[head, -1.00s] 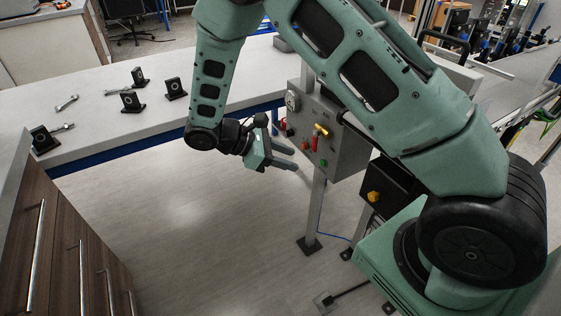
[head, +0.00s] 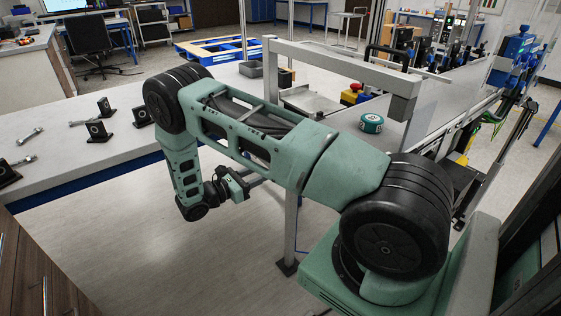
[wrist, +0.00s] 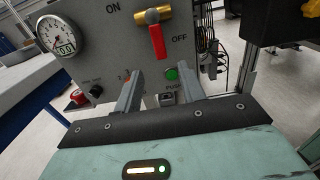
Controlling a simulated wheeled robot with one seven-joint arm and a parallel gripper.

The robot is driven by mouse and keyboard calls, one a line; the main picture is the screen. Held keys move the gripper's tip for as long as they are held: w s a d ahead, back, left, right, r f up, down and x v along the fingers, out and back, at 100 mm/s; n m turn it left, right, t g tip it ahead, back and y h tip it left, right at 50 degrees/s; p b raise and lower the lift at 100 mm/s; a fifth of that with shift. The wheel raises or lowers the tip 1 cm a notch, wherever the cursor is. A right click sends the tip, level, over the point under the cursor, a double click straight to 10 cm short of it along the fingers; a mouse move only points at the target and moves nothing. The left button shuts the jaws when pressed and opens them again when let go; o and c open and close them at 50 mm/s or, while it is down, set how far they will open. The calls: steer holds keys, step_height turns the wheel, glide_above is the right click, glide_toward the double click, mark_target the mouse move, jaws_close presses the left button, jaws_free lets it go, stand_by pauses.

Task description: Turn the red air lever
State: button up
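The red air lever (wrist: 157,40) hangs down from a brass valve (wrist: 152,15) on a grey control panel (wrist: 105,45) in the wrist view. "ON" is printed to its upper left and "OFF" to its right. My gripper (wrist: 160,88) is open and empty, its two fingers spread below the lever and apart from it in the picture. In the head view my gripper (head: 256,182) is low beside a grey post, partly behind my arm. The lever and panel front are hidden there by my arm.
The panel carries a round gauge (wrist: 57,34), a green push button (wrist: 172,74) between my fingertips, and a red knob (wrist: 78,97) at lower left. A white bench (head: 60,135) with black brackets stands at left. A conveyor lies behind my arm.

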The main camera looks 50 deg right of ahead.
steer(key=p+x, duration=0.2)
steer(key=x, duration=0.7)
steer(key=shift+s+d, duration=0.2)
steer(key=shift+d, duration=0.1)
jaws_close()
